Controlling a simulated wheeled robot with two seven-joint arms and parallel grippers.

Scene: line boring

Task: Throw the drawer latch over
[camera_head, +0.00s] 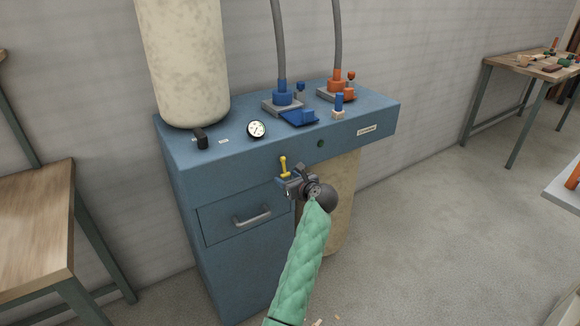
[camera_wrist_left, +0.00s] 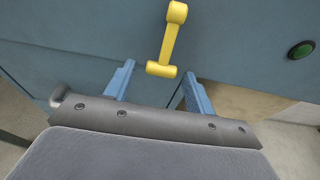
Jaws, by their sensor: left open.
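The drawer latch (camera_head: 284,166) is a small yellow lever on the front of the blue cabinet, above and right of the drawer. It also shows in the left wrist view (camera_wrist_left: 169,40), standing roughly upright with a slight tilt and a round knob at its upper end. The drawer (camera_head: 246,216) is shut and has a grey bar handle (camera_head: 252,219). My left gripper (camera_head: 291,184) is just below the latch in the head view. In the left wrist view its blue fingers (camera_wrist_left: 157,88) are apart, with the latch's lower end between them in the picture. I cannot tell whether they touch. My right gripper is not in view.
The blue cabinet (camera_head: 190,155) carries a cream cylinder (camera_head: 187,60), a dial gauge (camera_head: 257,129), a blue fixture (camera_head: 285,100) and an orange fixture (camera_head: 338,86). A green button (camera_head: 320,143) is right of the latch. A wooden table (camera_head: 35,215) stands at left. Open floor lies at right.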

